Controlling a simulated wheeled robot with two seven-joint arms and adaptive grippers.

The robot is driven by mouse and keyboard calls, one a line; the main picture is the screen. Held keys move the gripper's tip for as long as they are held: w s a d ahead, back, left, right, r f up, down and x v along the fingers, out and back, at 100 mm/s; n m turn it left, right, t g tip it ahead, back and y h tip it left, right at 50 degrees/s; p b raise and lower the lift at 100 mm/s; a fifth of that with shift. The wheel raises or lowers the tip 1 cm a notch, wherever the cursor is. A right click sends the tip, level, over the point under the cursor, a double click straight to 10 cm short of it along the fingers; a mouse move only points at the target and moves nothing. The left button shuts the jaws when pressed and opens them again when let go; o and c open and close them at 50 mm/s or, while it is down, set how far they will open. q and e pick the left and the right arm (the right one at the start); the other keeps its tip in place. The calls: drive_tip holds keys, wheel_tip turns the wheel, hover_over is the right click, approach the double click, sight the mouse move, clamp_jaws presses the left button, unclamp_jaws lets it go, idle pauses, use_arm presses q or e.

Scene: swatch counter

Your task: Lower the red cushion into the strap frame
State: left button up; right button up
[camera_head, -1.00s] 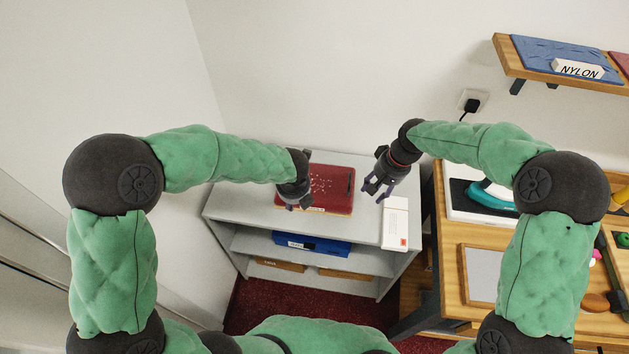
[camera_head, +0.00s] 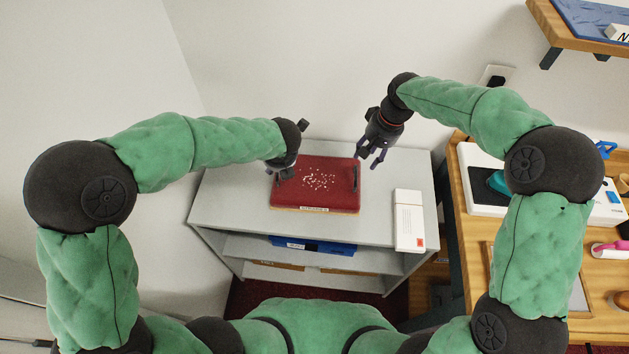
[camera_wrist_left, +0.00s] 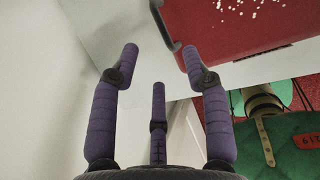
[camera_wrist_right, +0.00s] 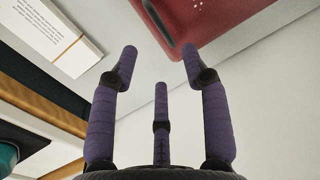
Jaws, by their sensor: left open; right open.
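A flat red slab with white specks, which I take for the red cushion (camera_head: 318,199), lies on the grey shelf unit's top. A pale strip with a label runs along its front edge. Dark handles show at its sides, one in the left wrist view (camera_wrist_left: 166,27) and one in the right (camera_wrist_right: 158,22). My left gripper (camera_head: 284,173) is open and empty at its left edge; its fingers show in the left wrist view (camera_wrist_left: 158,55). My right gripper (camera_head: 372,162) is open and empty by its back right corner. I cannot make out a separate strap frame.
A white box with an orange mark (camera_head: 409,222) lies right of the red slab. A blue item (camera_head: 312,245) sits on the shelf below. The grey top (camera_head: 230,205) is clear at left. A wooden bench (camera_head: 468,215) stands at right, a wall behind.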

use_arm(q)
drive_tip(key=shift+s, duration=0.1)
use_arm(e)
drive_tip(key=shift+s+r, duration=0.1)
use_arm(q)
drive_tip(key=x, duration=1)
drive_tip(key=shift+f, duration=0.35)
use_arm(e)
drive_tip(key=f, duration=0.3)
drive_tip(key=a+f, duration=0.1)
drive_tip(key=f, duration=0.3)
drive_tip(key=a+f, duration=0.1)
drive_tip(key=f, duration=0.2)
drive_tip(key=shift+f, duration=0.35)
use_arm(q)
clamp_jaws()
use_arm(e)
clamp_jaws()
